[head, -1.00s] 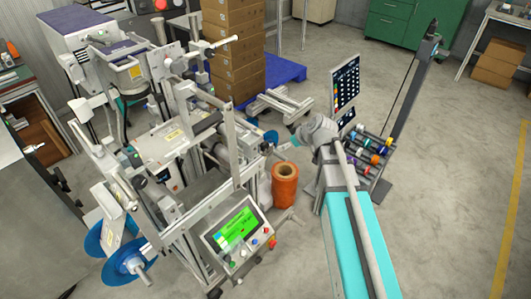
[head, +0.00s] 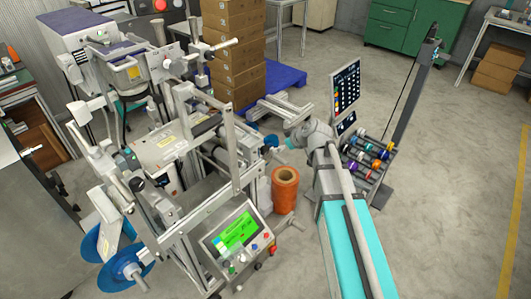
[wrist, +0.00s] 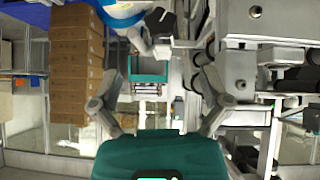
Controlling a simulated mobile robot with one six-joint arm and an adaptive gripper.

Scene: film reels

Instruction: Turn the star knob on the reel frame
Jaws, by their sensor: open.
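The reel frame (head: 236,150) is a grey metal machine that fills the left and middle of the head view. A small dark knob (head: 271,140), seemingly the star knob, is on its right side beside a blue disc. In the wrist view a dark lobed knob (wrist: 160,19) shows near the top edge, partly cut off. My gripper (wrist: 158,70) is open and empty, its two fingers spread left and right below that knob. In the head view my gripper (head: 283,144) is close to the knob's right side; its fingers are too small to tell contact.
An orange roll (head: 285,190) stands on the floor below my gripper. A control panel with a green screen (head: 238,233) is on the machine's front. Stacked cartons (head: 234,60) stand behind, and a rack of coloured reels (head: 367,155) is to the right.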

